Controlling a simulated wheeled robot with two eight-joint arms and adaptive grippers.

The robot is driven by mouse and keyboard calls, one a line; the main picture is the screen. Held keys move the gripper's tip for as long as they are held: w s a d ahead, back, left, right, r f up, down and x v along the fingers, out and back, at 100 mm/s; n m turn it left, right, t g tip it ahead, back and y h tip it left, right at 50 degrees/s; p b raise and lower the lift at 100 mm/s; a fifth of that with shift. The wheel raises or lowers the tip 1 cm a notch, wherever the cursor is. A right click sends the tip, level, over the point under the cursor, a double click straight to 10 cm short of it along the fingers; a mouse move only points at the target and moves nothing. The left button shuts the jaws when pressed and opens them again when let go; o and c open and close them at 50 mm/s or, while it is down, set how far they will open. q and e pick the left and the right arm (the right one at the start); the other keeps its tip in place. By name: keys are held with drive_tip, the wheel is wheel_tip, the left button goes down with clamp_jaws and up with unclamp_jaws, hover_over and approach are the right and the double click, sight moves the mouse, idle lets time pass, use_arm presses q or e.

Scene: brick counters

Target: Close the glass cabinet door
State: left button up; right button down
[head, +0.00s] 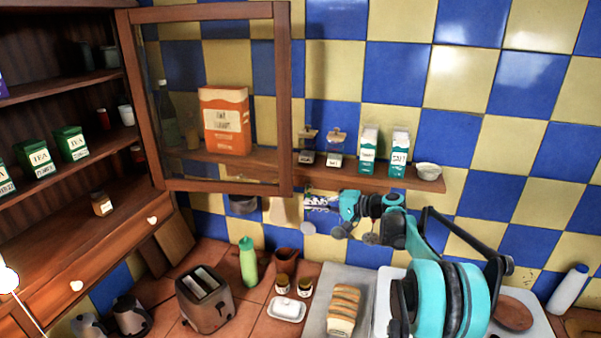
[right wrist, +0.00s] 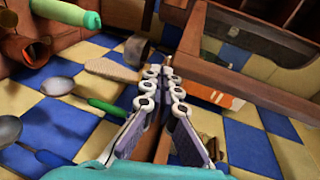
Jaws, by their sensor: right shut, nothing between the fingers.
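The glass cabinet door (head: 282,100) has a brown wooden frame and stands open, swung out to the right of the wooden cabinet (head: 135,212). Its left side is at the cabinet's right edge. My right gripper (head: 308,206) is shut and empty, just right of and below the door's lower right corner. In the right wrist view its fingertips (right wrist: 160,74) meet beside a brown wooden frame (right wrist: 245,82), which seems to be the door's. I cannot tell whether they touch it. My left gripper is not in view.
A wall shelf (head: 390,182) holds an orange box (head: 225,120), jars, cartons and a bowl (head: 428,170) behind and beside the door. Utensils hang below it. A toaster (head: 204,298), green bottle (head: 248,262) and bread (head: 345,308) stand on the counter. Tea boxes stand in the cabinet.

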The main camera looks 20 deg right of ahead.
drive_tip(key=w+d+r+t+y+p, duration=0.2)
drive_tip(key=w+d, duration=0.1)
drive_tip(key=d, duration=0.4)
drive_tip(key=p+x, duration=0.2)
drive_tip(key=x, duration=0.8)
use_arm(q)
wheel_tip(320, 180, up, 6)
drive_tip(key=shift+p, duration=0.4)
use_arm(e)
drive_tip(key=shift+m, duration=0.4)
drive_tip(key=s, duration=0.1)
drive_tip(key=s+a, duration=0.1)
drive_tip(key=s, duration=0.2)
drive_tip(key=shift+a, duration=0.4)
drive_tip(key=shift+w, duration=0.1)
